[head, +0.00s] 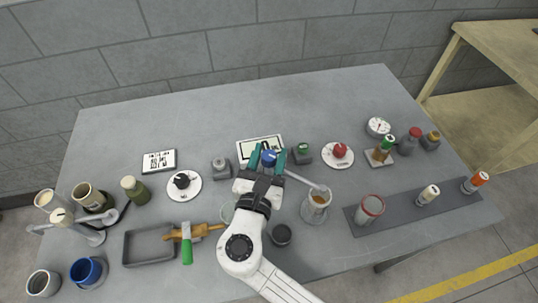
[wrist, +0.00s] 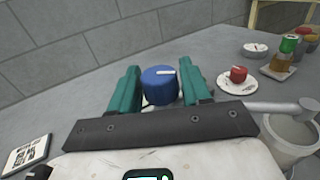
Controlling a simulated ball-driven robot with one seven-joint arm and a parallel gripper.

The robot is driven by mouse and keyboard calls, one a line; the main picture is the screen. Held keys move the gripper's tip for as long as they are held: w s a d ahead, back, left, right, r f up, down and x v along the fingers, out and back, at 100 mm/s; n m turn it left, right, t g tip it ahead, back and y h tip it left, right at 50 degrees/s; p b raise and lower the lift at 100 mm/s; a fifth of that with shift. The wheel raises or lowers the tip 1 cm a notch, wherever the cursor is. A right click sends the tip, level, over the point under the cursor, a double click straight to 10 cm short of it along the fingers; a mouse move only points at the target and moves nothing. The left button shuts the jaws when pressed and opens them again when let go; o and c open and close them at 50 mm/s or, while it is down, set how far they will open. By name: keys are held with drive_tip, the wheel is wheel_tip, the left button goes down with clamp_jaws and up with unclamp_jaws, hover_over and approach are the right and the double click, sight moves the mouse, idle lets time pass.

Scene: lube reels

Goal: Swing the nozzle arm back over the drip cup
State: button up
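A grey nozzle-like arm (head: 305,181) stretches from beside my gripper to a rounded end over a clear cup (head: 316,209) with brownish contents. The bar (wrist: 275,106) and cup (wrist: 290,137) also show at right in the wrist view. Another pale bar (head: 45,225) with a round cap stands at far left; I cannot tell which cup is the drip cup. My gripper (head: 268,158) has its teal fingers apart, one on each side of a blue knob (wrist: 160,85) with a white pointer. I see no clear grip on it. The knob's base is partly hidden by my gripper.
A display panel (head: 258,144) lies behind my gripper. Dials with a black knob (head: 182,181) and a red knob (head: 340,150) flank it. A grey tray (head: 127,249), a green-handled tool (head: 187,250) and several cups stand front left. The table's back is clear.

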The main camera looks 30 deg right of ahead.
clamp_jaws()
idle(0.3)
drive_tip(key=shift+r+m+g+h+p, duration=0.15)
drive_tip(key=shift+m+g+h+p, duration=0.35)
drive_tip(key=shift+g+p, duration=0.15)
drive_tip(key=shift+f+m+g+h+p, duration=0.2)
drive_tip(key=shift+m+g+h+p, duration=0.3)
drive_tip(key=shift+m+g+h, duration=0.7)
drive_tip(key=shift+o, duration=1.7)
unclamp_jaws()
